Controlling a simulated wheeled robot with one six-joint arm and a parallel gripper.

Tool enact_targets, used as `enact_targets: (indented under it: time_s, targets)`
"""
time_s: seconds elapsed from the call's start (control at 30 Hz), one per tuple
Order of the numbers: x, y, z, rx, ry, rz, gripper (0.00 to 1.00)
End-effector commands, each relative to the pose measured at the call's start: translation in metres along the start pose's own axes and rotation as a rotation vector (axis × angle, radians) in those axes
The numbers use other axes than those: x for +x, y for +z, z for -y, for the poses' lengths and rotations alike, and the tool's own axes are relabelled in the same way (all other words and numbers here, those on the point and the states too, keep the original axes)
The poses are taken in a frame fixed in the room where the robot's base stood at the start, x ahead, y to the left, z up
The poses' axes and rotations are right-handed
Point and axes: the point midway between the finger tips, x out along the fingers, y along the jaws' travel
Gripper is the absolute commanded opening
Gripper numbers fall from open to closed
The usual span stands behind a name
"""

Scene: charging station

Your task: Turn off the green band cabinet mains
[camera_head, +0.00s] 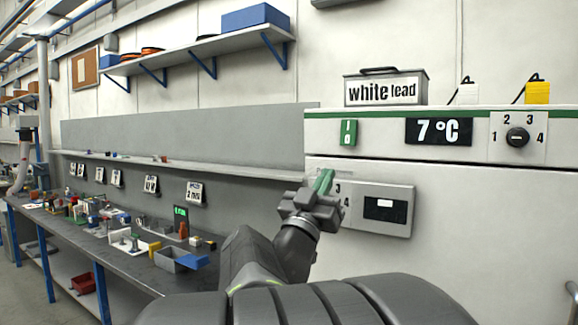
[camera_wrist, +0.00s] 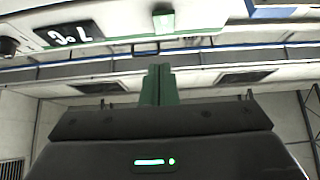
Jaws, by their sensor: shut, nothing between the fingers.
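The cabinet with the green band (camera_head: 450,112) stands at the right in the head view. Its green mains switch (camera_head: 348,132), with white marks, sits at the left of its upper front; I cannot tell which half is pressed in. My gripper (camera_head: 325,178) is shut and empty, its green fingers close together, below and slightly left of the switch and apart from it. In the wrist view, which is upside down, the shut fingers (camera_wrist: 158,75) point toward the green switch (camera_wrist: 163,21), with a gap between.
Right of the switch are a display (camera_head: 438,131) reading 7 °C and a black dial (camera_head: 517,138). A lower panel (camera_head: 395,225) is partly hidden by my gripper. A "white lead" box (camera_head: 385,90) stands on top. A cluttered workbench (camera_head: 140,262) runs along the left.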

Motion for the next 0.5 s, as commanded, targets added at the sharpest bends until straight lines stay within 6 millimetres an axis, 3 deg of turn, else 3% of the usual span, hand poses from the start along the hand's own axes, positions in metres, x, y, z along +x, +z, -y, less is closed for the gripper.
enact_targets:
  time_s: [0.43, 0.5]
  targets:
    - [0.093, -0.002, -0.001, -0.004, 0.002, 0.001, 0.00]
    - [0.100, 0.008, 0.000, -0.005, 0.001, 0.004, 0.00]
